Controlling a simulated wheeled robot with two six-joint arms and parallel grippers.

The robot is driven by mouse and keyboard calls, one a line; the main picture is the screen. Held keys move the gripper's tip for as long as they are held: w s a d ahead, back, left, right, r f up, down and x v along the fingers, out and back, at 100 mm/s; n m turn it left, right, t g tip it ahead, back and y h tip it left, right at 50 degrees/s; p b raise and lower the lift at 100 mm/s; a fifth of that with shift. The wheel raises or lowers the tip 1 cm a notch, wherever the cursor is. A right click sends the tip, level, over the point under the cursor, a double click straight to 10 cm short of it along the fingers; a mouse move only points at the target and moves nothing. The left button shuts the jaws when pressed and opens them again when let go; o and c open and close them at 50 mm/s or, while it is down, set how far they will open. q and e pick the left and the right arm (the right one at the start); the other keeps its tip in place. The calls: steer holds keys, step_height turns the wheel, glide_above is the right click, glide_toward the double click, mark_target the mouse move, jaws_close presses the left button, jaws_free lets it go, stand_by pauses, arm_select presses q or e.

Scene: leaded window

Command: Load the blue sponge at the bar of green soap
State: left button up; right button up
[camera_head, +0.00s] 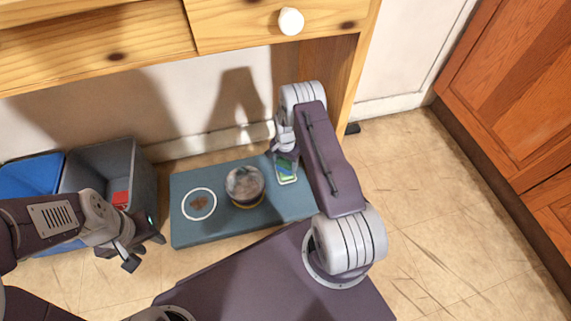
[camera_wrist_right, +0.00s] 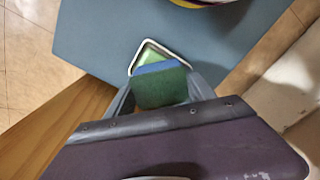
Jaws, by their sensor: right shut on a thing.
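The blue sponge (camera_wrist_right: 160,86), with a dark green face and a blue edge, is between the fingers of my right gripper (camera_wrist_right: 158,95) in the right wrist view. The green soap (camera_wrist_right: 149,56) lies in a white-rimmed dish (camera_wrist_right: 136,60), just beyond the sponge's blue edge and partly hidden by it. I cannot tell whether sponge and soap touch. In the head view my right gripper (camera_head: 285,150) is over the dish (camera_head: 288,181) at the platform's right part. My left gripper (camera_head: 143,251) is empty with its fingers apart, left of the platform.
The low blue-grey platform (camera_head: 222,229) also holds a round container (camera_head: 245,186) and a white ring around a brown stain (camera_head: 199,204). A blue bin (camera_head: 30,177) and a grey bin (camera_head: 105,160) with a red item (camera_head: 121,199) stand at left. A wooden drawer unit (camera_head: 110,35) overhangs the back.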

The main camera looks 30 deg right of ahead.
mark_target(285, 163)
steer(key=shift+f+b, duration=0.3)
steer(key=shift+f, duration=0.3)
stand_by(1.5)
steer(key=shift+r, duration=0.1)
step_height(285, 163, up, 7)
steer(key=p, duration=0.6)
